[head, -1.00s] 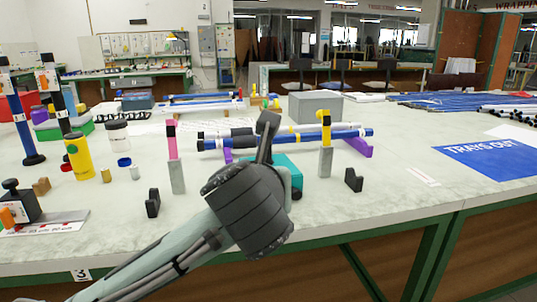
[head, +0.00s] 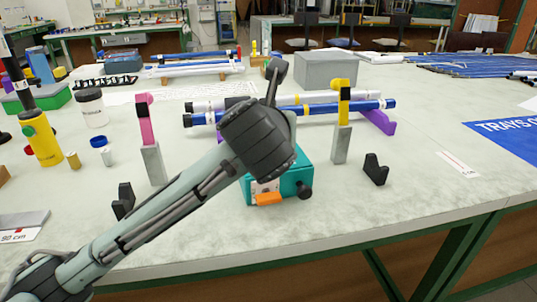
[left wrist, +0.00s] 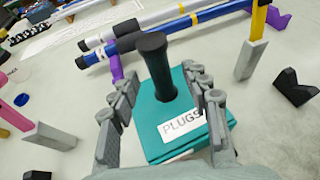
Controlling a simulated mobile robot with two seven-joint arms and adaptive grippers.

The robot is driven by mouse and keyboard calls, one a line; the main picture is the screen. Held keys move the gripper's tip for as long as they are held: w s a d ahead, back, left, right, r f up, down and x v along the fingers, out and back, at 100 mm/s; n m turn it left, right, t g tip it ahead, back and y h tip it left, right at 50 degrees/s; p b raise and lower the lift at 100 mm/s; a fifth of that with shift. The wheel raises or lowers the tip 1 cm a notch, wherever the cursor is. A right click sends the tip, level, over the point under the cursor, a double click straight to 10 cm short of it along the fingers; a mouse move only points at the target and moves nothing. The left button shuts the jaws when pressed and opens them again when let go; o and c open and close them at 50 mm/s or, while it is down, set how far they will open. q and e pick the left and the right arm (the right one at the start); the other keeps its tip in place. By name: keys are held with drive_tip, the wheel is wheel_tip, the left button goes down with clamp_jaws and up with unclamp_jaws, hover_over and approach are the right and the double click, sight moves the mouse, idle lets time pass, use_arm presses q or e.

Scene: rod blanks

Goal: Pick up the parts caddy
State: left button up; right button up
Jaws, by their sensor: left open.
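The parts caddy is a teal box (head: 300,180) near the front of the table. In the left wrist view the caddy (left wrist: 150,110) has a white PLUGS label and a thick black upright handle (left wrist: 158,70). My left gripper (left wrist: 162,92) is open, with its grey fingers on either side of the handle; I see no clear grip on it. In the head view my left gripper (head: 262,145) covers much of the caddy, and its fingertips are hidden. My right gripper is not in view.
Behind the caddy, blue (head: 360,107) and white tubes rest on purple supports (head: 378,121). Grey blocks with a pink post (head: 146,125) and a yellow post (head: 343,105) flank it. Small black brackets (head: 376,169) stand nearby. A yellow bottle (head: 41,138) is at left.

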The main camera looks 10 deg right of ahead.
use_arm(q)
drive_tip(key=x, duration=0.3)
drive_tip(key=shift+w, duration=0.35)
clamp_jaws()
